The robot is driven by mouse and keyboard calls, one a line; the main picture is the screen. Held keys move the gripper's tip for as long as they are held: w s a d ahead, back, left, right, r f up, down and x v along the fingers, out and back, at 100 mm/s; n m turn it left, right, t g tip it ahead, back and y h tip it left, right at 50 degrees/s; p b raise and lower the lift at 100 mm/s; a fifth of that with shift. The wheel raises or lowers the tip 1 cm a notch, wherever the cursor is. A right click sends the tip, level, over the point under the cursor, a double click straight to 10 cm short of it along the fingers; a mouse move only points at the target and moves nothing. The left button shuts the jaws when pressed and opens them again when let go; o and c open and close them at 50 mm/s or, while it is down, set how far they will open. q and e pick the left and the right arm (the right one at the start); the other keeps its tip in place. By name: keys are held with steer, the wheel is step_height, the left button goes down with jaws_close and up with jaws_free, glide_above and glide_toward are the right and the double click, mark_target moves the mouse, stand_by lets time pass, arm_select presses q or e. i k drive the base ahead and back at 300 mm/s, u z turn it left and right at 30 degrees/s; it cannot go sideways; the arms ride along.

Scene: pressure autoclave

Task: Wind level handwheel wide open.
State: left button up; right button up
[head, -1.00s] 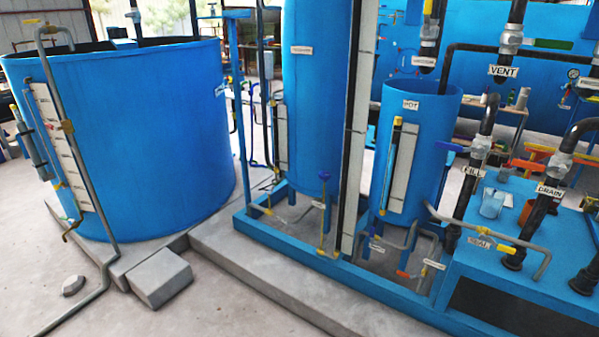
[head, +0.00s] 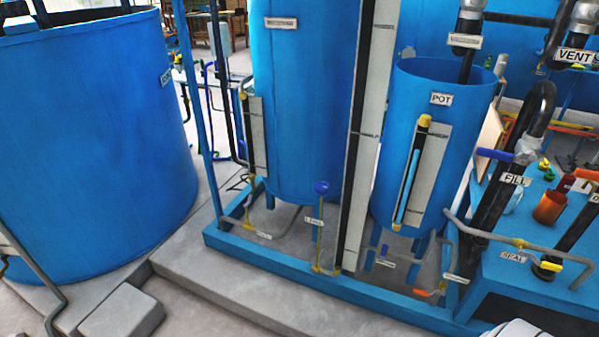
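The level handwheel is a small blue wheel (head: 321,187) on top of a thin upright yellow stem, in the middle of the head view. A white tag (head: 314,221) hangs on the stem; its small print seems to read LEVEL. The wheel stands in front of the lower part of the tall blue column (head: 300,110), just left of the long white gauge board (head: 372,130). How far the valve is open cannot be told. Neither gripper is in view, and nothing touches the wheel.
A blue frame rail (head: 290,263) runs in front of the stem, above a grey concrete step (head: 230,300). The blue POT vessel (head: 435,90) stands right of the wheel. FILL and SEAL pipes and a blue bench with cups are further right. A large blue tank (head: 95,140) is at left.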

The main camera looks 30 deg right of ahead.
mark_target(321, 188)
steer(key=z, duration=0.35)
steer(key=i, duration=0.95)
steer(key=z, duration=1.5)
steer(key=i, duration=0.55)
steer(key=z, duration=0.5)
